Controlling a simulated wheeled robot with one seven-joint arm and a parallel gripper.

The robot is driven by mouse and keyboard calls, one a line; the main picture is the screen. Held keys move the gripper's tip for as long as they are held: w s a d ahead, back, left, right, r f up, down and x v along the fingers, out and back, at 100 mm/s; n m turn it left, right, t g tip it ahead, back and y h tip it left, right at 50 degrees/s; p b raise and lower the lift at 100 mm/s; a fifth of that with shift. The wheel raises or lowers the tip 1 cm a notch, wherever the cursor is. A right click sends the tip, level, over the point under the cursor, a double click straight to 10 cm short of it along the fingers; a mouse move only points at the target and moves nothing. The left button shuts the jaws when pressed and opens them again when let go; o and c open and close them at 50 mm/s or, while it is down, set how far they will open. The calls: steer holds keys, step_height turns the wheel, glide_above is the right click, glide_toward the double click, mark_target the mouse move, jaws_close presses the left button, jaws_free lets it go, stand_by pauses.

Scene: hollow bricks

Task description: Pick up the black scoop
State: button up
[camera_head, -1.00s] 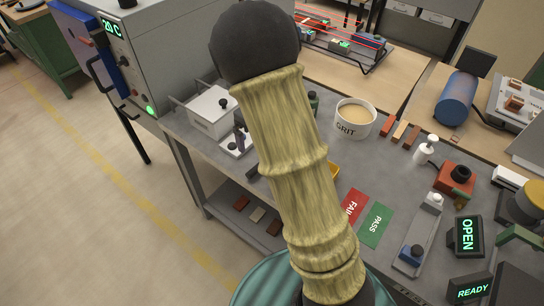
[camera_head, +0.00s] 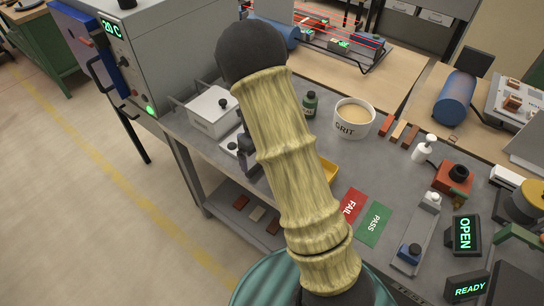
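I cannot make out the black scoop; my sleeved arm (camera_head: 300,170) crosses the middle of the view and hides part of the grey bench. A dark part (camera_head: 246,155) pokes out at the arm's left edge, beside the white box. It looks like part of my gripper, but its fingers are hidden and I cannot tell whether they are open or hold anything. The white GRIT bucket (camera_head: 354,120), full of tan grains, stands on the bench right of the arm. A yellow tray (camera_head: 329,170) is partly hidden behind the arm.
A white lidded box (camera_head: 212,112) is at the bench's left. A green bottle (camera_head: 310,104), brick bars (camera_head: 397,131), a white pump bottle (camera_head: 424,149), the red FAIL card (camera_head: 349,206) and green PASS card (camera_head: 374,224) are right of the arm. A grey oven (camera_head: 160,45) stands at the left.

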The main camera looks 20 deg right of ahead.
step_height(320, 180, down, 5)
steer(key=shift+w+r+p, duration=0.1)
steer(key=shift+r+p, duration=0.1)
steer(key=shift+p, duration=0.25)
steer(key=shift+c, duration=0.4)
steer(key=c, duration=0.8)
step_height(320, 180, up, 10)
steer(key=b, duration=0.1)
